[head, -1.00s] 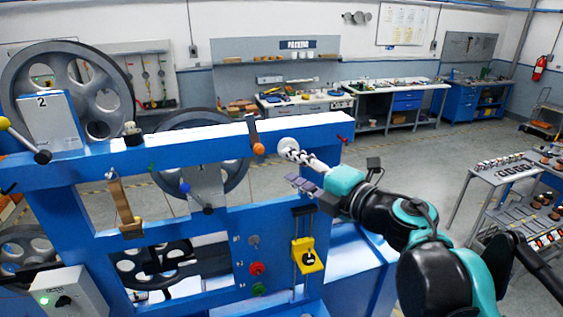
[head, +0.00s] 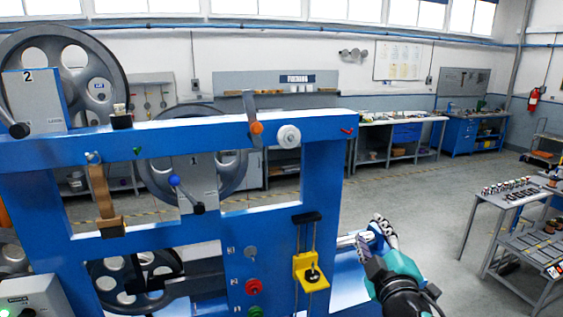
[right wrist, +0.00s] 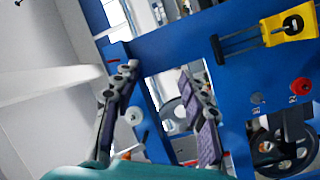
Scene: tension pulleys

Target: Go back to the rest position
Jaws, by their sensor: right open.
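My right gripper (head: 372,238) is low on the right in the head view, beside the right end of the blue pulley stand (head: 330,180). Its two fingers are apart. In the right wrist view, the open fingers (right wrist: 160,78) have no object between them that I can see held; the blue stand shows behind them. The white round disc (head: 288,136) sits on the front of the top beam, well above and left of the gripper. My left gripper is not in view.
The stand carries large grey pulleys (head: 105,85), a yellow block (head: 311,272) on rods, and a red knob (head: 253,286), also in the right wrist view (right wrist: 300,86). A grey parts table (head: 505,198) stands at right. Open floor lies between it and the stand.

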